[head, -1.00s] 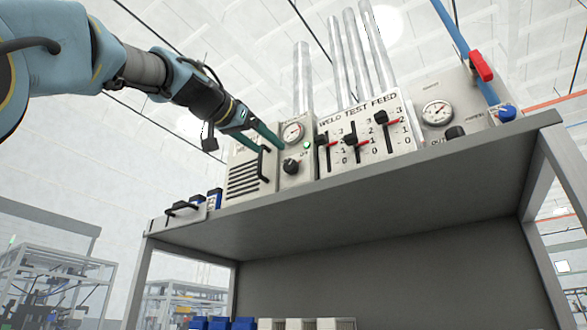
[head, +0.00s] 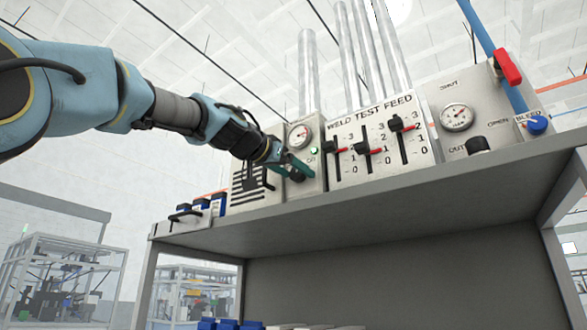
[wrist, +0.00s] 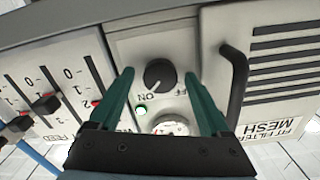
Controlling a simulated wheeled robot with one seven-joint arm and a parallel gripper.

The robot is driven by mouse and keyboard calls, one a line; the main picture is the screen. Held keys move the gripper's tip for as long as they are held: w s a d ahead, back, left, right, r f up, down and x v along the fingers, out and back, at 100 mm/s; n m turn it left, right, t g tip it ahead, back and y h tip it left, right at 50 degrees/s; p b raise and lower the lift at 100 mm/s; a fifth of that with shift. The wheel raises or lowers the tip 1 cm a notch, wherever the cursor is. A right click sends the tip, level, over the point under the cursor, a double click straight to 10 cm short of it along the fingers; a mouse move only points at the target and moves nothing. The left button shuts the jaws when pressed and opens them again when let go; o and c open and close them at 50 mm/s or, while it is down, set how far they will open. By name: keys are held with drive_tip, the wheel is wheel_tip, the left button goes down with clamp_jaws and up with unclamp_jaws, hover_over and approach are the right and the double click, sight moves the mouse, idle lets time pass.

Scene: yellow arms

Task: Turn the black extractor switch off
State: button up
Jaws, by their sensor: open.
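The black extractor switch (wrist: 159,75) is a round knob on a light panel, between printed ON and OFF labels that appear upside down in the wrist view. Its pointer mark leans toward the ON side. A green lamp (wrist: 141,112) beside it is lit. My gripper (wrist: 158,82) is open, with one teal finger on each side of the knob and no visible contact. In the head view my gripper (head: 300,168) is in front of the switch panel (head: 308,184) and partly hides the knob (head: 297,177).
A vented filter box with a black handle (wrist: 235,80) is close beside one finger. The WELD TEST FEED slider panel (head: 378,140) is on the other side. A gauge (head: 456,117), a red-handled blue pipe and a BLEED knob (head: 537,124) are farther right. The shelf edge (head: 400,192) runs below.

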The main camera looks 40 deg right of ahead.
clamp_jaws()
idle(0.6)
drive_tip(key=n, duration=0.4)
drive_tip(key=shift+b, duration=0.3)
drive_tip(key=n, duration=0.5)
drive_tip(key=n+p, duration=0.1)
drive_tip(key=n, duration=0.3)
drive_tip(key=shift+n, duration=0.3)
drive_tip(key=shift+w+f+n+p, duration=0.1)
drive_tip(key=shift+n+p, duration=0.3)
drive_tip(key=shift+n, duration=1.7)
